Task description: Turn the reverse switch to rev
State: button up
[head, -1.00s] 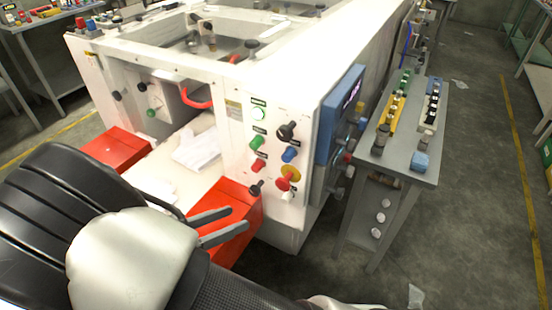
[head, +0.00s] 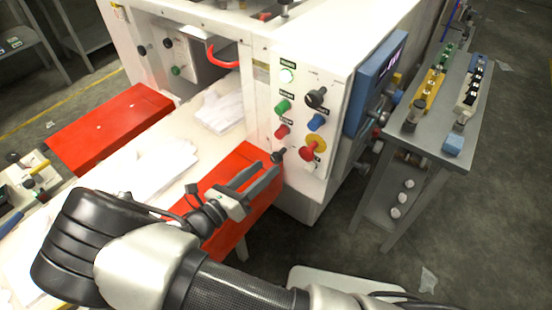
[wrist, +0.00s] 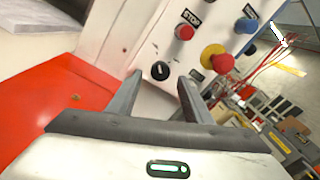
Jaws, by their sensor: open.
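The white machine's control panel (head: 300,130) carries several knobs and buttons. A small black rotary switch (head: 277,156) sits at the panel's lower left. In the wrist view this switch (wrist: 160,70) is a round black knob with a light mark, below the red stop button (wrist: 185,32). I cannot read a label on it, so I cannot confirm that it is the reverse switch. A larger black knob (head: 317,97) sits at the panel's upper right. My gripper (head: 268,168) is open and empty, its fingers pointing at the lower switch. In the wrist view the switch lies between the fingertips (wrist: 160,79); contact is not visible.
A red-and-yellow emergency button (head: 308,148) and a blue button (head: 316,122) are close to the right. A red guard (head: 230,190) lies beneath my gripper. A grey bench (head: 430,150) stands to the right, with floor between.

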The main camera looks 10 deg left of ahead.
aim_at(274, 161)
jog(key=x, duration=0.6)
jog(key=c, duration=1.1)
jog(key=shift+o, duration=0.2)
